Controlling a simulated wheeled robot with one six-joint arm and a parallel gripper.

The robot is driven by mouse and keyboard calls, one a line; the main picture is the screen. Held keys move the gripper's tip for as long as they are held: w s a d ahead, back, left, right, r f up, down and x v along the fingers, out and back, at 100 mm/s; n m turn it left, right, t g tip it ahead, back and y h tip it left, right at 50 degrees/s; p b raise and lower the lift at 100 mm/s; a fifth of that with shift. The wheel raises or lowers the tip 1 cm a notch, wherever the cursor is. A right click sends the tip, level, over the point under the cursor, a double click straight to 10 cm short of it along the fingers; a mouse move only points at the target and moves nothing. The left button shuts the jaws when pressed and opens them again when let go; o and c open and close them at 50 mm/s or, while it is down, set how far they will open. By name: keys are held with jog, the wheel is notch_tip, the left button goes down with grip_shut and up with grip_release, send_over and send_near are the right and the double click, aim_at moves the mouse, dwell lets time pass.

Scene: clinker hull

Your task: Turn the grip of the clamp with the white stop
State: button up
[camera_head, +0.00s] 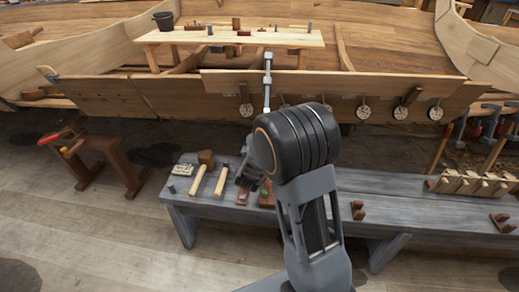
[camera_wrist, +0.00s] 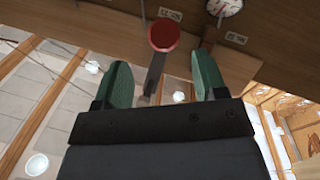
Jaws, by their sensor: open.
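In the wrist view my gripper (camera_wrist: 162,62) is open, its two green fingers apart and nothing held between them. A red round disc (camera_wrist: 163,35) with a dark bar (camera_wrist: 155,75) below it shows in the gap between the fingers. I cannot tell whether the fingers touch it. A pale white round disc (camera_wrist: 224,7) is at the top edge, above and right of the right fingertip, with a brown piece below it. My arm hides part of this row.
A grey bench (camera_head: 390,207) stands below the hull, with mallets (camera_head: 198,179) and small wooden blocks (camera_head: 358,210) on it. A wooden rack (camera_head: 470,184) is at its right. A sawhorse (camera_head: 105,160) stands at left. The floor at front left is clear.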

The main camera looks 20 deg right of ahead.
jog(key=v, duration=0.7)
jog(key=shift+w, duration=0.1)
dwell(1.2)
